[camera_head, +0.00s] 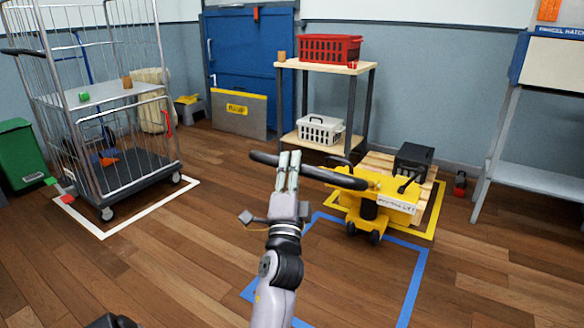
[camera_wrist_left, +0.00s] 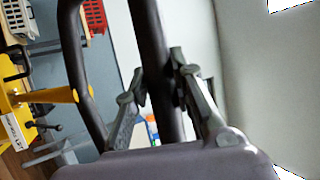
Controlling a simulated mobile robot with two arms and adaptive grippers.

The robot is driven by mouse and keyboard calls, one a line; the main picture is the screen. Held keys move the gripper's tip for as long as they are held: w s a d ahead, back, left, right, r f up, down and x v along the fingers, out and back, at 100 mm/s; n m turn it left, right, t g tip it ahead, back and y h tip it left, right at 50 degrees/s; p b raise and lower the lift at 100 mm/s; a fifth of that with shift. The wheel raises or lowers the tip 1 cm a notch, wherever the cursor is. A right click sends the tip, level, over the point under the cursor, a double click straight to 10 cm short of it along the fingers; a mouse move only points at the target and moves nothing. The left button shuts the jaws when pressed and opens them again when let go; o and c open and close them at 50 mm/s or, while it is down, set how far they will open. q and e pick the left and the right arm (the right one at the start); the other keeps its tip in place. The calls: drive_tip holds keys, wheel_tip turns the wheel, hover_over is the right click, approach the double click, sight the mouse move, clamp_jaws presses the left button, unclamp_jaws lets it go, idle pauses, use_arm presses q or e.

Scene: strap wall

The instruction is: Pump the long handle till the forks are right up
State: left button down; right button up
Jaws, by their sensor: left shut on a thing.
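The long handle (camera_head: 325,175) is a black loop that reaches left from the yellow pallet truck (camera_head: 368,200). It lies nearly level, above the floor. My left gripper (camera_head: 289,158) is shut on the handle's grip bar near its left end. In the left wrist view the dark bar (camera_wrist_left: 147,35) passes between the two fingers of the gripper (camera_wrist_left: 158,85). The truck's yellow body (camera_wrist_left: 18,112) shows at that view's left edge. The truck stands against a wooden pallet (camera_head: 400,163) with a black box on it. The forks are hidden.
A blue tape outline (camera_head: 413,285) lies on the floor around the front of the truck. A shelf (camera_head: 322,68) with red and white baskets stands behind. A wire cage trolley (camera_head: 130,165) is at the left, a bench (camera_head: 535,182) at the right.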

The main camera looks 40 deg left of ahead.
use_arm(q)
drive_tip(key=shift+w+f, duration=0.2)
drive_tip(key=shift+f, duration=0.6)
drive_tip(key=c, duration=1.4)
unclamp_jaws()
drive_tip(key=shift+w, duration=0.1)
drive_tip(key=shift+o, duration=0.2)
drive_tip(key=shift+r, duration=0.25)
